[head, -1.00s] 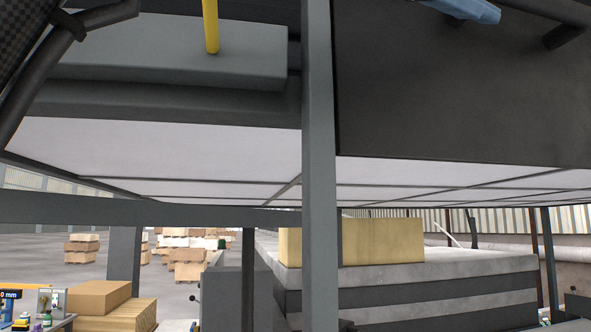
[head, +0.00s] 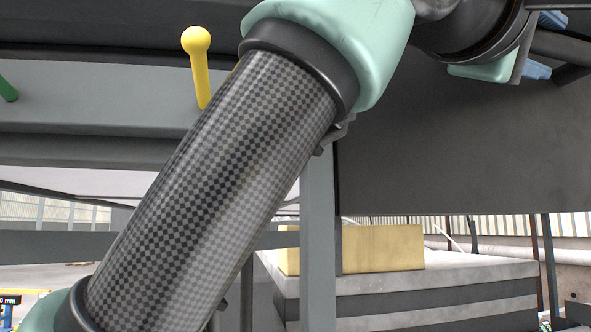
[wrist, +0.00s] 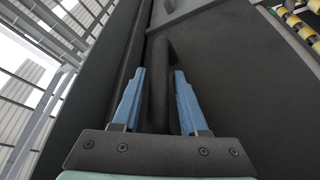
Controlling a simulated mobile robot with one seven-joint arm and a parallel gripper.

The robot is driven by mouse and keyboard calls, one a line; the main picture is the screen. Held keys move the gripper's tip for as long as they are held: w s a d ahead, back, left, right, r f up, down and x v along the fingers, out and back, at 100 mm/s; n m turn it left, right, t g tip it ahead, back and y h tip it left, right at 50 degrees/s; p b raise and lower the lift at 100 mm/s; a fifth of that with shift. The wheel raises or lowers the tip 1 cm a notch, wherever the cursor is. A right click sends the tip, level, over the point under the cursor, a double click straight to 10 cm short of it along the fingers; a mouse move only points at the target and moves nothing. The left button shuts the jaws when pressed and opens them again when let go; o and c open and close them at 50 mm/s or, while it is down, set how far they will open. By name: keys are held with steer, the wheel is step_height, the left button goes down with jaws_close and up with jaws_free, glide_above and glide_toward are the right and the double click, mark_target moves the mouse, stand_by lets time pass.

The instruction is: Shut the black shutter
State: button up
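The black shutter (head: 450,150) is a flat dark panel filling the upper right of the head view, with its lower edge above the slabs. It also fills much of the wrist view (wrist: 235,85). A dark bar handle (wrist: 160,90) stands off its face. My gripper (wrist: 160,72) has blue fingers, one on each side of the bar, with narrow gaps; I cannot tell whether either touches it. In the head view my gripper (head: 548,44) is at the upper right, close to the handle, partly hidden by my wrist.
A grey upright post (head: 320,230) stands left of the shutter. A yellow knobbed lever (head: 200,70) and a green one (head: 8,89) stick out at the left. A yellowish block (head: 380,246) lies on stacked stone slabs (head: 450,280) behind. Rollers (wrist: 300,25) show top right in the wrist view.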

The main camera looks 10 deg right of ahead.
jaws_close()
stand_by(1.1)
